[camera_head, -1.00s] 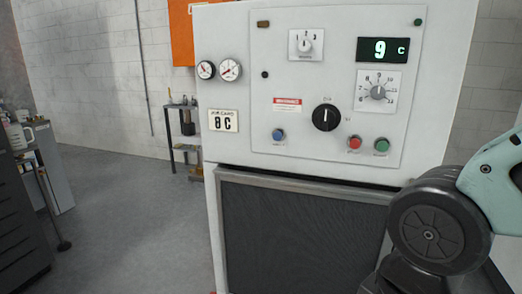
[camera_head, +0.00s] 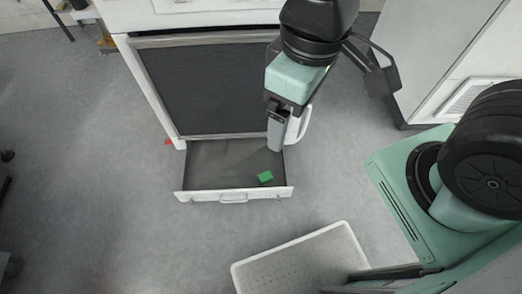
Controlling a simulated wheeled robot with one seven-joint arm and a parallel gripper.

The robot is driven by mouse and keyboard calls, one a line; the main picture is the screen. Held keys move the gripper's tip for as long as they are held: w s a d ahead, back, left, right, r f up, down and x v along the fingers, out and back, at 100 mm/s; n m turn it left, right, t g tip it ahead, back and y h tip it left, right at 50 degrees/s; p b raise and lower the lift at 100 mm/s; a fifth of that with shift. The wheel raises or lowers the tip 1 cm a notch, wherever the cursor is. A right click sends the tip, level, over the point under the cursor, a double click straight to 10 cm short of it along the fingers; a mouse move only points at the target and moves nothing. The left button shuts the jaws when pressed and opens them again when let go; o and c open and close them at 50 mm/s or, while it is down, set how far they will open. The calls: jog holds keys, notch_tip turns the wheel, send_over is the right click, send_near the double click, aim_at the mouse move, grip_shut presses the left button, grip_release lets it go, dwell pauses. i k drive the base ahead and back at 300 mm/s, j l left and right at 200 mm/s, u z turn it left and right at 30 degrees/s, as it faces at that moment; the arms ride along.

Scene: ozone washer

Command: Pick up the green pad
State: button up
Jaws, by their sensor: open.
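The green pad (camera_head: 265,177) lies in the right front part of an open drawer (camera_head: 195,188) at the foot of the white machine. The drawer looks otherwise empty. My gripper (camera_head: 276,146) points down over the right side of the drawer, a little behind the pad in the picture. It is open and apart from the pad. The gap between its fingers is hard to see from this angle.
The machine's dark front panel (camera_head: 205,88) stands just behind the drawer. A white perforated tray (camera_head: 300,265) sits in front at the bottom. A white cabinet (camera_head: 420,60) stands at the right.

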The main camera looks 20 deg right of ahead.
aim_at(265, 177)
jog(key=k+j+z, duration=0.1)
jog(key=k, duration=0.45)
jog(key=i+l, duration=0.15)
jog(key=l, duration=0.2)
jog(key=i+l, duration=0.2)
jog(key=i+l+u, duration=0.3)
jog(key=l, duration=0.25)
jog(key=l+u, duration=0.3)
jog(key=l, duration=0.2)
jog(key=l+u, duration=0.25)
jog(key=l, duration=0.35)
jog(key=u, duration=1.5)
jog(key=i+l, duration=0.05)
